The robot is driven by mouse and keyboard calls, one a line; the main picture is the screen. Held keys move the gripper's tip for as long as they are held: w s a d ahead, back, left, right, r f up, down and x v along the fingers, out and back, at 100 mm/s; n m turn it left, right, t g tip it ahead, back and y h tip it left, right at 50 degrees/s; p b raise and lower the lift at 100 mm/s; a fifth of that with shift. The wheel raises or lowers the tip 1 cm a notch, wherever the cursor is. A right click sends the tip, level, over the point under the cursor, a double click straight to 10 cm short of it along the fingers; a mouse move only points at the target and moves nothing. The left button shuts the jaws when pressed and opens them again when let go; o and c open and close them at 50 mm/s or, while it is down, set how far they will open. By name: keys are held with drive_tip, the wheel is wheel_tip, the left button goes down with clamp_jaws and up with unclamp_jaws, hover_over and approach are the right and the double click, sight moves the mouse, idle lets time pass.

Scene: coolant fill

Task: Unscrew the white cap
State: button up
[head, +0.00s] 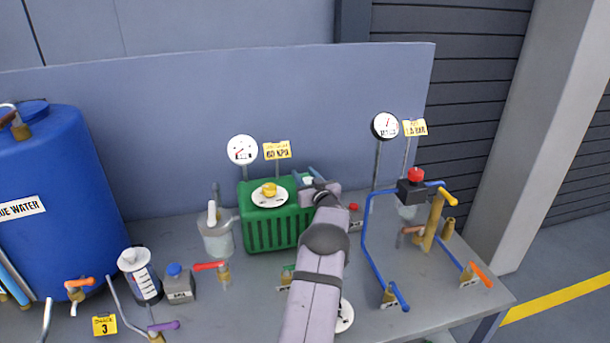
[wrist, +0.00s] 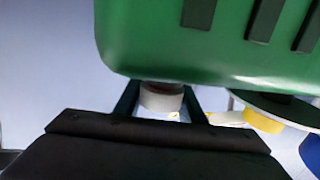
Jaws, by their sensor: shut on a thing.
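The white cap (wrist: 162,98) sits between the two dark fingers of my gripper (wrist: 160,95) in the wrist view. The fingers are shut on its sides, and it lies close against the green tank (wrist: 170,45), with a dark band between them. In the head view the green tank (head: 270,229) stands at the middle of the bench. My gripper (head: 312,184) is at the tank's upper right. A small white patch there may be the cap. My arm hides the tank's right end.
A white disc with a yellow knob (head: 269,189) is beside the gripper on the tank. A round gauge (head: 242,149) stands behind. Blue pipework (head: 368,246) and a red-topped black valve (head: 412,190) stand to the right.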

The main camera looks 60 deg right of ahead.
drive_tip(key=shift+r, duration=0.15)
drive_tip(key=shift+a+n+t+y+p, duration=0.1)
drive_tip(key=shift+n+t+y+p, duration=0.35)
drive_tip(key=shift+y, duration=0.25)
drive_tip(key=shift+w+n+t+y+b, duration=0.15)
drive_tip(key=shift+n+t+y+b, duration=0.1)
drive_tip(key=shift+n+y+b, duration=0.1)
drive_tip(key=shift+w+a+n+y+b, duration=0.1)
drive_tip(key=shift+a+n+y+b, duration=0.15)
drive_tip(key=shift+n+y, duration=0.3)
drive_tip(key=shift+t+b, duration=0.35)
drive_tip(key=shift+t, duration=0.05)
drive_tip(key=shift+w+a+n+y+b, duration=0.15)
drive_tip(key=shift+n+y+b, duration=0.3)
drive_tip(key=shift+y+b, duration=0.45)
